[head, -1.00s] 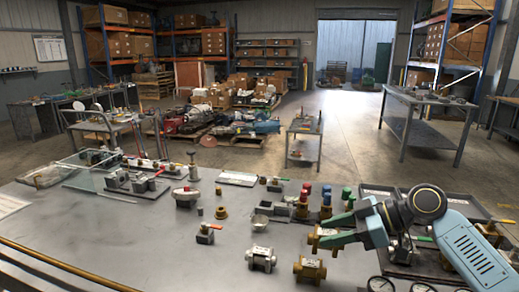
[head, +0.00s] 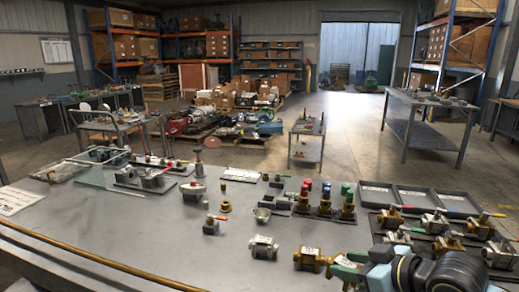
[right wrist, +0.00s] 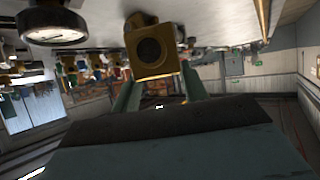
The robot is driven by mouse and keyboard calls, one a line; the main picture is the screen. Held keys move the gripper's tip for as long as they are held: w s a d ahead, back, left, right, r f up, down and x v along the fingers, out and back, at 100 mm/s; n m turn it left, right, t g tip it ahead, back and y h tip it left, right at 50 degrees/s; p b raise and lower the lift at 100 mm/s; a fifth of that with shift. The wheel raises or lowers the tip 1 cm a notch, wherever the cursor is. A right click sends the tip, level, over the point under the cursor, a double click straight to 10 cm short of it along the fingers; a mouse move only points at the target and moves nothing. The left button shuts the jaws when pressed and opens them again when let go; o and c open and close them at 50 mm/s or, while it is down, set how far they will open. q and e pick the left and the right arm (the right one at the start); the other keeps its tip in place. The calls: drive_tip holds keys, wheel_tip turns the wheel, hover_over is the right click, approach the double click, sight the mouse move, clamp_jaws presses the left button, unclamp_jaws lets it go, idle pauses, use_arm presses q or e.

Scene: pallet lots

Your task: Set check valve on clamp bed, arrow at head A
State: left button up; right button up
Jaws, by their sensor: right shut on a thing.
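My right gripper (head: 357,262) is at the front right of the bench, with teal fingers. It is shut on a brass valve body, seen in the right wrist view (right wrist: 152,53) as a square end with a dark round bore between the fingers. In the head view only a little brass shows between them. A second brass valve (head: 311,260) with a pale label lies just left of the gripper. A silver valve (head: 264,247) lies further left. A grey clamp-like fixture (head: 146,179) stands at the left; I cannot tell whether it is the clamp bed. No arrow is readable. My left gripper is not in view.
Red, blue and green capped valves (head: 326,200) stand in rows behind the gripper. Black trays (head: 432,200) and several brass and silver valves with handles (head: 434,221) fill the right side. The front left bench top (head: 120,230) is clear.

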drive_tip(key=s+f+m+h, duration=0.1)
drive_tip(key=s+m+h, duration=0.1)
drive_tip(key=s+d+f+m+t+h, duration=0.1)
drive_tip(key=m+h, duration=0.2)
drive_tip(key=s+f+m+t+h, duration=0.1)
drive_tip(key=s+m+h, duration=0.1)
drive_tip(key=shift+s+d+m, duration=0.3)
drive_tip(key=shift+s+d, duration=0.05)
drive_tip(key=shift+r+t, duration=0.1)
drive_tip(key=shift+t, duration=0.2)
